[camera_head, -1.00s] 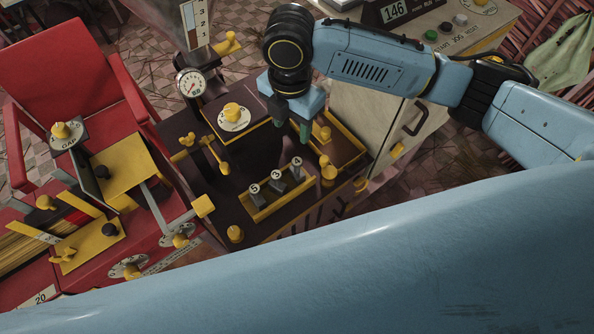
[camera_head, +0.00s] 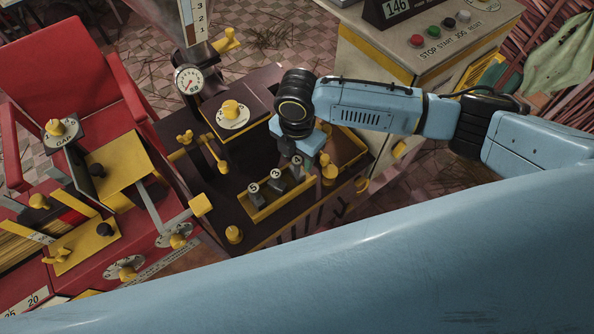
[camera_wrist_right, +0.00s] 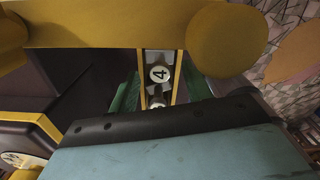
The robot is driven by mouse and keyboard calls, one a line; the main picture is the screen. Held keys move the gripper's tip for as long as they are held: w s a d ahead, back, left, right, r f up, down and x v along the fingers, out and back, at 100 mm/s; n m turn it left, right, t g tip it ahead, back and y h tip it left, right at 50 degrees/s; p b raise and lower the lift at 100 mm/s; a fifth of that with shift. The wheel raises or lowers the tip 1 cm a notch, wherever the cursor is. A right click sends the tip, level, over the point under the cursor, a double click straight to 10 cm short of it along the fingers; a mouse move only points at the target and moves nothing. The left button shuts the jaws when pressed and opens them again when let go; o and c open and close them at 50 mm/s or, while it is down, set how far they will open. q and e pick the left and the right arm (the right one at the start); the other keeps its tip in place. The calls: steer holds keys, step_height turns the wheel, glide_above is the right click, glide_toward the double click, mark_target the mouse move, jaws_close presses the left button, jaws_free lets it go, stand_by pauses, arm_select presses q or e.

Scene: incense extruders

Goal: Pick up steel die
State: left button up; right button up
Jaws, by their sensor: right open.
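Steel dies stand in a row in a yellow tray (camera_head: 262,214) on the dark machine top. The dies marked 5 (camera_head: 257,198) and 3 (camera_head: 276,181) show clearly in the head view. My right gripper (camera_head: 301,167) points down at the right end of the row and partly hides the die there. In the right wrist view, the die marked 4 (camera_wrist_right: 159,74) lies between the open green fingers, with a gap on each side. Another die top (camera_wrist_right: 157,103) shows below it, partly cut off. My left gripper is not in view.
A yellow knob (camera_head: 330,172) stands close right of the gripper. A yellow-edged bin (camera_head: 349,150) lies behind it. A raised block with a dial (camera_head: 232,116) and a gauge (camera_head: 189,80) stand to the left. A control cabinet (camera_head: 430,50) is at upper right.

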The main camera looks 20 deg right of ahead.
jaws_close()
stand_by(0.3)
steer(key=shift+r, duration=0.1)
